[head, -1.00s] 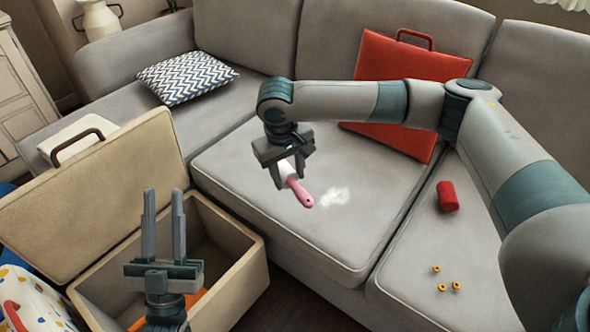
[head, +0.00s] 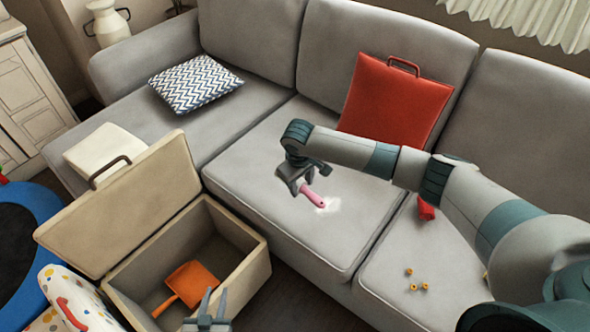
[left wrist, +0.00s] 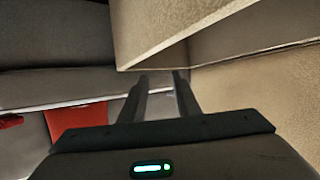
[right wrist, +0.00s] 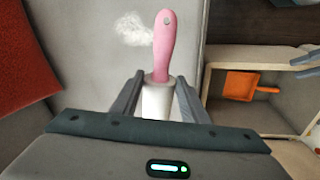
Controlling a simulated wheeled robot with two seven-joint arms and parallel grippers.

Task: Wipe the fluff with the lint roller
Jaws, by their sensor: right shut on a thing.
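The lint roller (head: 313,195) has a pink handle and a white roller. My right gripper (head: 293,178) is shut on its white roller part above the middle sofa seat. The pink handle points away from the jaws, as the right wrist view (right wrist: 164,45) shows. A white wispy patch of fluff (head: 331,206) lies on the grey seat right by the handle's end. The fluff also shows in the right wrist view (right wrist: 130,28), left of the handle. I cannot tell whether the handle touches it. My left gripper (head: 212,297) is open and empty beside the storage box.
The open beige box (head: 245,285) holds an orange dustpan (head: 185,285). A red cushion (head: 400,100) leans on the backrest. A red cylinder (head: 426,208) and several small orange rings (head: 411,273) lie on the right seat. The middle seat is otherwise clear.

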